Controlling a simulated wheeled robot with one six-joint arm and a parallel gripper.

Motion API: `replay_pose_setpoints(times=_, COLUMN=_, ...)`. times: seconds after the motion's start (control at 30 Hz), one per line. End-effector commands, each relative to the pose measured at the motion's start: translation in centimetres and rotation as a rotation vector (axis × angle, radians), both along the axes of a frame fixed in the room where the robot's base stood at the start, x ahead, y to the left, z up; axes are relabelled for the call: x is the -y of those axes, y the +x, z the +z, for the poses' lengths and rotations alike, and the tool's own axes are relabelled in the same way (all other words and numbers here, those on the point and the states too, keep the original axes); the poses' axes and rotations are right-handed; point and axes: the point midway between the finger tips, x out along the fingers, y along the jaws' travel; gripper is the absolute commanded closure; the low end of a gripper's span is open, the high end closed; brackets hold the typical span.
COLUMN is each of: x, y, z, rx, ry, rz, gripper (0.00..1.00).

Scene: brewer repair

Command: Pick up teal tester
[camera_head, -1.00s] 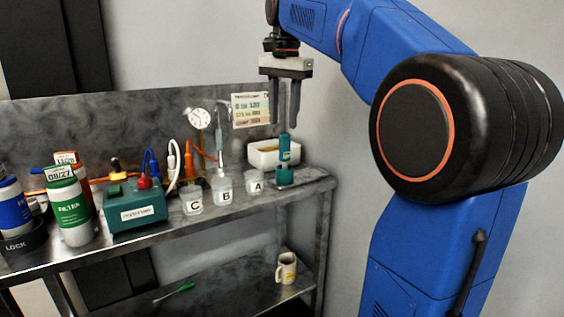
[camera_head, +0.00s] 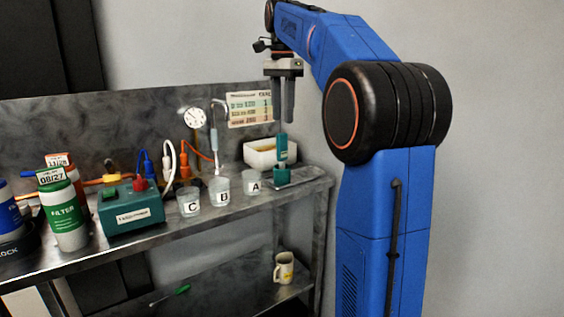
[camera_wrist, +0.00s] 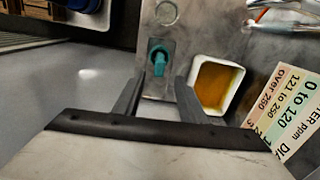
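The teal tester (camera_head: 281,148) stands upright in a teal holder (camera_head: 282,175) at the right end of the metal bench. In the wrist view the teal tester (camera_wrist: 158,58) shows from above, beyond my fingertips and between their lines. My gripper (camera_head: 284,118) points down above the tester, its two fingers apart with nothing held between them. The fingertips also show in the wrist view (camera_wrist: 157,88). They look close to the tester's top; I cannot tell the exact gap.
A white tray (camera_head: 258,163) with brown contents sits close behind the tester. Cups A (camera_head: 253,183), B (camera_head: 220,190) and C (camera_head: 189,203) stand to its left. A colour chart (camera_head: 249,109) is on the back panel. A mug (camera_head: 284,268) is on the lower shelf.

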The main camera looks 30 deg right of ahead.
Motion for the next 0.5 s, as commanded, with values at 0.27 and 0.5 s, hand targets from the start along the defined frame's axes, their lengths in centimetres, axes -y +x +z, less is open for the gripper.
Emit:
replay_pose_setpoints(times=0.27, x=0.0, y=-0.1, z=-4.6, rx=-0.001, ry=0.000, rz=0.001, gripper=0.62)
replay_pose_setpoints(times=0.5, x=0.0, y=-0.1, z=-6.1, rx=0.000, ry=0.000, rz=0.001, gripper=0.62)
